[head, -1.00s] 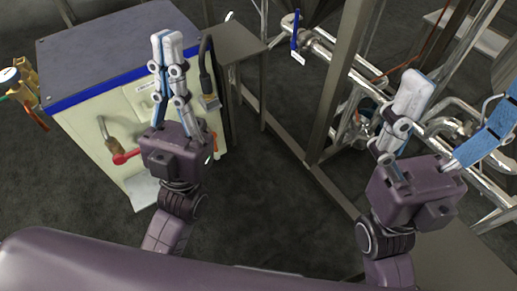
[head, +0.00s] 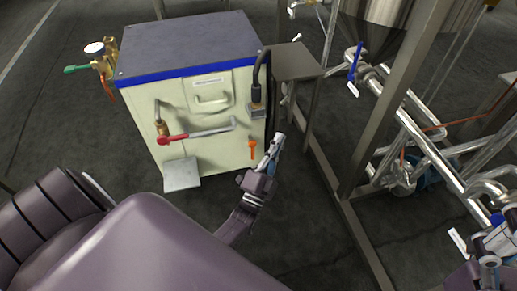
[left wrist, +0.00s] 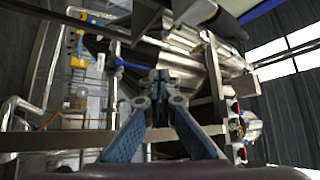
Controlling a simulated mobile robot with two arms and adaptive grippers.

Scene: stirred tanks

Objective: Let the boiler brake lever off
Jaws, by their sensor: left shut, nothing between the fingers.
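The boiler (head: 225,155) is a cream box with a grey top and blue trim, left of centre in the head view. Its front has a red-handled lever (head: 174,140) on a brass fitting and a small orange lever (head: 252,149) at the lower right. I cannot tell which one is the brake lever. My left gripper (head: 279,137) is shut and empty, to the right of the orange lever in the picture; contact cannot be told. Its fingers meet in the left wrist view (left wrist: 158,80). My right gripper (head: 478,232) is at the lower right, partly cut off, its fingers apart.
A metal frame post (head: 385,110) and its floor beam (head: 350,215) stand to the right of the boiler. Pipes with a blue-handled valve (head: 355,62) lie beyond. A grey plate (head: 181,174) juts from the boiler's lower front. The floor before the boiler is clear.

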